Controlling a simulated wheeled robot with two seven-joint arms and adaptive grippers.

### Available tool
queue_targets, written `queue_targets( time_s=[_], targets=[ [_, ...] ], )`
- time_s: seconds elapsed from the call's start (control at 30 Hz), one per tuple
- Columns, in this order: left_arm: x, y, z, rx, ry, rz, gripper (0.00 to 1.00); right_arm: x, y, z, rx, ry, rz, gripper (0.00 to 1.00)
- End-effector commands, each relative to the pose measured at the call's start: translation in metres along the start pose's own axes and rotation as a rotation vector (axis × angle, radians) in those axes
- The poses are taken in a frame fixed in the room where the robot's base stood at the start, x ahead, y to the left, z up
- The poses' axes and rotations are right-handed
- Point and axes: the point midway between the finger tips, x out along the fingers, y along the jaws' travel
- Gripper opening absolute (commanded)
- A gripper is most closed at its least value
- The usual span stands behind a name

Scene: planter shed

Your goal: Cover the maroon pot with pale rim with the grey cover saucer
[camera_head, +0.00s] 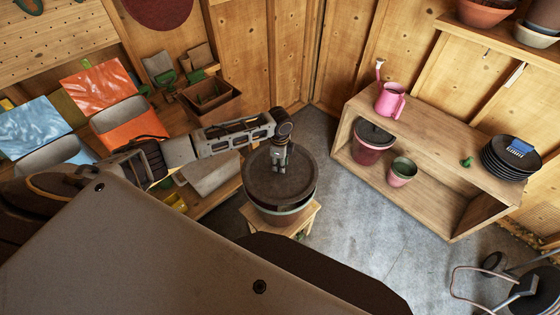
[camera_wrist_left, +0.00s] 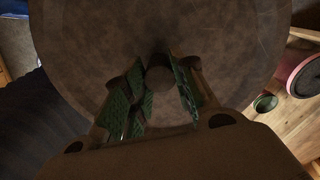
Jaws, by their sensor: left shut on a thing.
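The grey cover saucer (camera_head: 262,186) is a wide, dark grey-brown disc with a small knob in its middle. It also fills much of the left wrist view (camera_wrist_left: 90,45). My left gripper (camera_head: 279,166) points down at its centre, shut on the knob (camera_wrist_left: 160,79) between green-padded fingers (camera_wrist_left: 160,95). Directly below the saucer is the maroon pot with pale rim (camera_head: 283,215), on a small wooden stool (camera_head: 303,222). The saucer hides the pot's mouth and looks roughly level over it. I cannot tell whether it touches the rim. My right gripper is not in view.
A wooden shelf unit (camera_head: 440,150) at the right holds a pink watering can (camera_head: 390,100), a dark-covered pot (camera_head: 371,154), a small green-rimmed pot (camera_head: 401,180) and stacked black saucers (camera_head: 497,165). Bins and a wooden box (camera_head: 215,105) stand at the left. The grey floor (camera_head: 345,215) between is clear.

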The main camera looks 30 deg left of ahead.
Motion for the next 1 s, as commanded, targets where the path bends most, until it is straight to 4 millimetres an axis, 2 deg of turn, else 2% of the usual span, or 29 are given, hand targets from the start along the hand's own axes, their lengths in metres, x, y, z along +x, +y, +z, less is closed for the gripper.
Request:
queue_targets(
  time_s=[0.1,0.4,1.0],
  targets=[
    [0.011,0.0,0.0,-0.001,0.0,0.001,0.08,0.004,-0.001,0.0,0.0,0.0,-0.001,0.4],
    [0.026,0.0,0.0,-0.001,0.0,0.0,0.08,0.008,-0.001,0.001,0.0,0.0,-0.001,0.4],
    [0.028,0.0,0.0,-0.001,0.0,-0.001,0.08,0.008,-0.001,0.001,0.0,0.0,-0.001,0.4]
  ],
)
